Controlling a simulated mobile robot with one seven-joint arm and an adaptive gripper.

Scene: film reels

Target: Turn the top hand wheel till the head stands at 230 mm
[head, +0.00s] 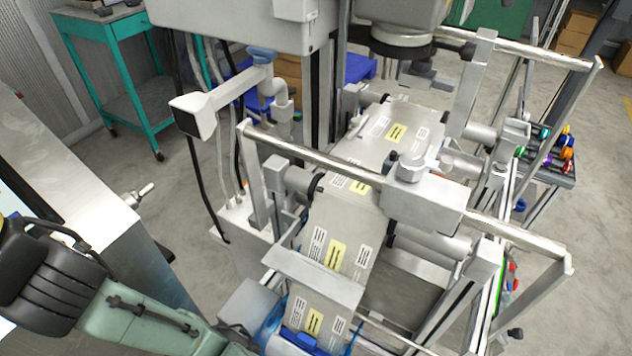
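A metal block that may be the head (425,203) sits on a round crossbar (325,157) above a web of printed labels (340,225). A round grey knob (412,168) stands on top of this block; I cannot tell if it is the top hand wheel. No scale or millimetre reading can be made out. My green arm (140,318) enters from the lower left and runs out at the bottom edge. My gripper is not visible, so its place relative to any wheel is hidden.
A second crossbar (545,52) runs at the upper right. A grey box with a spout-like arm (192,116) juts out at the upper left. A metal-topped cabinet (60,150) stands at the left. A teal cart (115,30) stands behind. Blue parts (300,341) lie below the web.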

